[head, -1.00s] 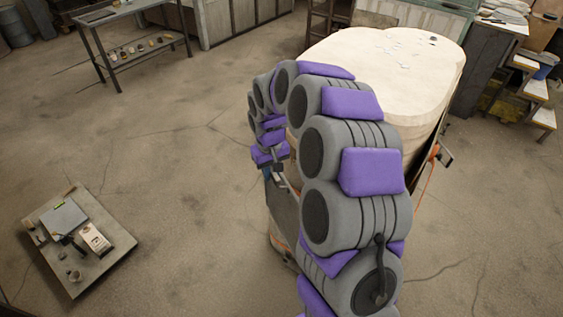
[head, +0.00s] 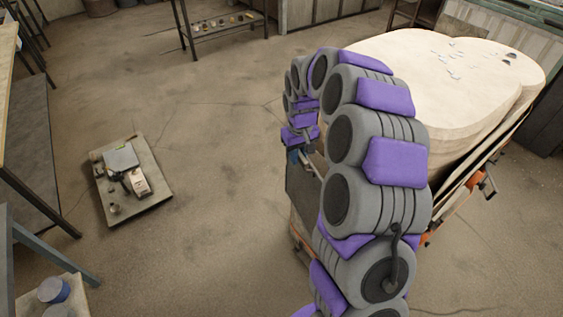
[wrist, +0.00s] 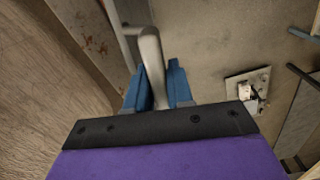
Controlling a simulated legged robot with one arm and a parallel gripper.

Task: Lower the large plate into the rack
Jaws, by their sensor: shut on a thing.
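My gripper (head: 294,156), with blue fingers, is shut on a grey bar-like handle (wrist: 151,62). The fingers also show on both sides of the handle in the wrist view (wrist: 157,88). A dark grey flat panel (head: 299,188), which looks like the large plate, hangs upright just below my gripper in the head view. My arm hides its right part. It is above the floor or in front of the block's side; I cannot tell the gap. I cannot make out a rack with certainty in either view.
A big pale block (head: 440,95) on a stand with orange parts is right of my arm. A low board with small things (head: 153,197) lies on the floor at left. A blue-grey frame (head: 45,247) and cans (head: 53,290) are lower left. Open floor (head: 230,190) lies between.

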